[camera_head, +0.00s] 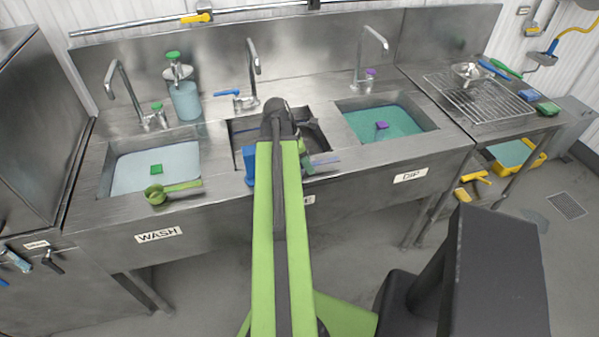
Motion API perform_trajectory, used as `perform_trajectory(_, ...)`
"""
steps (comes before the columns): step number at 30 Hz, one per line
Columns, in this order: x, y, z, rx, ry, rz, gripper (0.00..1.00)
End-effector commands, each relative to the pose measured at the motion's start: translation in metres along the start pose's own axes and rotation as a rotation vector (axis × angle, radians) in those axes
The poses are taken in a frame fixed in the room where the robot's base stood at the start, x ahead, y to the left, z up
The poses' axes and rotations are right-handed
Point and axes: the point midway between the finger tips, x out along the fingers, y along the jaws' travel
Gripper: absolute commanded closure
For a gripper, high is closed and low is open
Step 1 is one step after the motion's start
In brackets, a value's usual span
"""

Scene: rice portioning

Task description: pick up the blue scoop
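A blue cup-shaped piece (249,166), which looks like the bowl of the blue scoop, is at the front rim of the middle sink, just left of my green arm. A thin bluish bar, which may be its handle, shows to the right of the arm; the arm hides what lies between. My gripper (305,160) is over the front edge of the middle sink, mostly hidden behind my arm. Only a small part shows at the right, close to the bluish bar. I cannot tell whether its fingers are open or touch the scoop.
A green scoop (157,194) lies on the front rim of the wash sink (124,185). The dip sink (426,122) holds greenish water. Faucets and a soap bottle (186,101) stand behind the sinks. A wire rack (480,100) with a metal bowl (467,72) is at the right.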

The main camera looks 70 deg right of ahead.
Motion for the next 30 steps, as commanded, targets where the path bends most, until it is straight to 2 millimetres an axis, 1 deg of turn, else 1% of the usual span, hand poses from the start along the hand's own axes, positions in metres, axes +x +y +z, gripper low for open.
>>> perform_trajectory(1,-0.001,0.0,0.0,0.0,0.0,0.0,0.6)
perform_trajectory(2,-0.001,0.0,0.0,0.0,0.0,0.0,0.64)
perform_trajectory(10,-0.001,0.0,0.0,0.0,0.0,0.0,0.99)
perform_trajectory(23,-0.002,0.0,0.001,0.0,0.0,0.0,1.0)
perform_trajectory(26,-0.009,0.0,0.003,-0.001,0.0,0.0,1.0)
perform_trajectory(30,-0.026,0.001,0.008,-0.004,0.0,0.001,1.0)
